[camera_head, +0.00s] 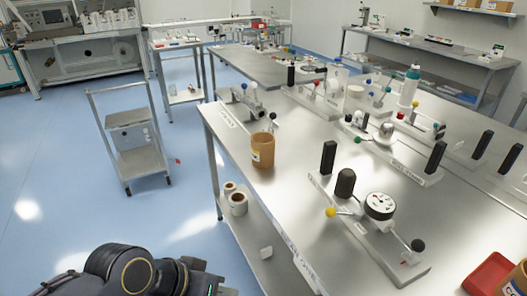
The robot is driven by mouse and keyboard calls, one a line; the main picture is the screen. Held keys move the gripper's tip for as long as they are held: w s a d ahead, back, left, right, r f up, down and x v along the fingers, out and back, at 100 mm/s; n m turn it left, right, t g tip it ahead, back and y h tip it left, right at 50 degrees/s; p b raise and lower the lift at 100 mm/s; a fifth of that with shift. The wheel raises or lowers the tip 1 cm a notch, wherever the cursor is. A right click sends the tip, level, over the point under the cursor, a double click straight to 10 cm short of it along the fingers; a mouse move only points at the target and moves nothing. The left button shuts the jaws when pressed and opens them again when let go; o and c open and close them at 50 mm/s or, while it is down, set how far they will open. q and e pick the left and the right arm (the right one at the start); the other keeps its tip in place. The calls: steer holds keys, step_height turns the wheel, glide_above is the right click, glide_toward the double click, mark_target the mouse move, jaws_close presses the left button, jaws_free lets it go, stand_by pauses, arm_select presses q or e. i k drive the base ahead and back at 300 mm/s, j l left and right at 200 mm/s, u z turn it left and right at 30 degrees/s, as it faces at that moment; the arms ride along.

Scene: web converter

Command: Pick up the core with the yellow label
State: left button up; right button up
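A brown cardboard core (262,151) stands upright on the near left edge of the metal workbench (290,205). It carries a small pale label low on its side, whose colour is hard to tell. A second orange-brown core (519,275) is cut off at the bottom right corner, with a label partly in view. A black arm of mine comes in at the bottom left, below and left of the bench, apart from both cores. Its fingertips cannot be made out. My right gripper is not in view.
A red tray (488,274) is at the bottom right.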

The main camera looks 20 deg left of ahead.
mark_target(263, 151)
steer(key=i+j+u, duration=0.45)
steer(key=i+j, duration=0.15)
steer(key=j, duration=0.2)
steer(key=i+j+u, duration=0.45)
steer(key=i+j, duration=0.2)
steer(key=i, duration=0.05)
